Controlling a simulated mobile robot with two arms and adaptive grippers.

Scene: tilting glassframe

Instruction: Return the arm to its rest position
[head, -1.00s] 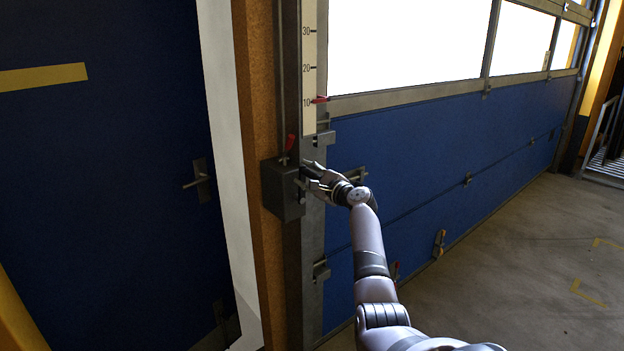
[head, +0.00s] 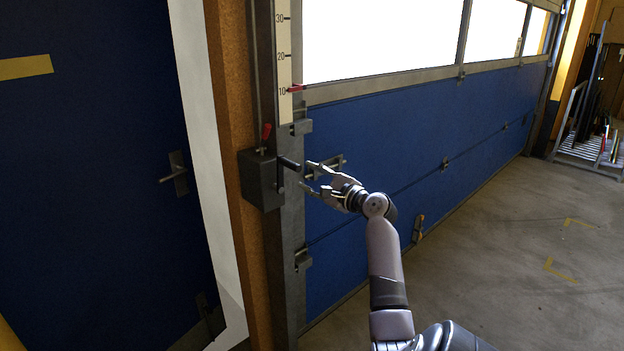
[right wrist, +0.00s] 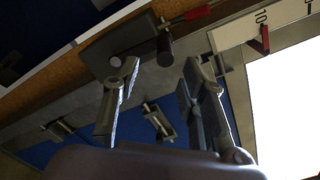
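My right gripper (head: 312,180) is open and empty, just right of a dark grey box (head: 259,180) on the door post. A dark cylindrical handle (head: 290,163) sticks out of the box toward the gripper. In the head view a small gap shows between the handle and the fingertips. In the right wrist view the two fingers (right wrist: 160,85) stand well apart with nothing between them, and the box (right wrist: 112,48) and handle (right wrist: 165,48) lie beyond the fingertips. My right arm (head: 384,262) reaches up from the bottom right. My left gripper is in neither view.
A red lever (head: 266,132) stands on top of the box, beside a numbered scale (head: 284,70) with a red pointer. A blue sectional door (head: 400,140) with metal brackets runs behind the gripper.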

